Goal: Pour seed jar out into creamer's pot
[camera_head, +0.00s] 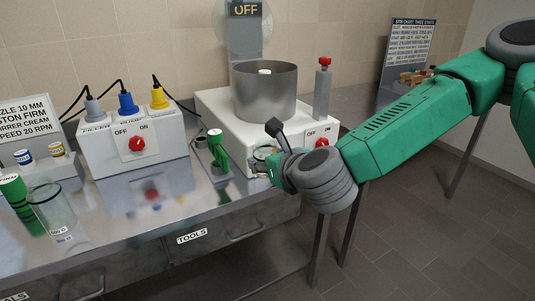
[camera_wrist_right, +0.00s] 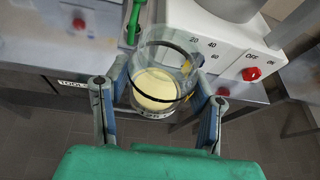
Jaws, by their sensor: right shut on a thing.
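A clear glass jar (camera_wrist_right: 160,80) with pale yellow contents and a dark band is between the fingers of my right gripper (camera_wrist_right: 158,108), which is shut on it. In the head view the jar (camera_head: 264,153) is partly hidden by my right gripper (camera_head: 268,165), at the front of the creamer. The creamer's pot (camera_head: 264,95) is a wide grey metal cylinder, open at the top, on the white creamer base (camera_head: 220,115). The jar is lower than the pot's rim and apart from its opening. The pot's edge also shows in the wrist view (camera_wrist_right: 228,8). My left gripper is out of view.
A lever post with a red knob (camera_head: 324,88) stands right of the pot. A green-handled tool (camera_head: 218,152) stands left of the jar. An empty glass beaker (camera_head: 52,208) and a white switch box (camera_head: 135,140) are further left. The steel bench front is fairly clear.

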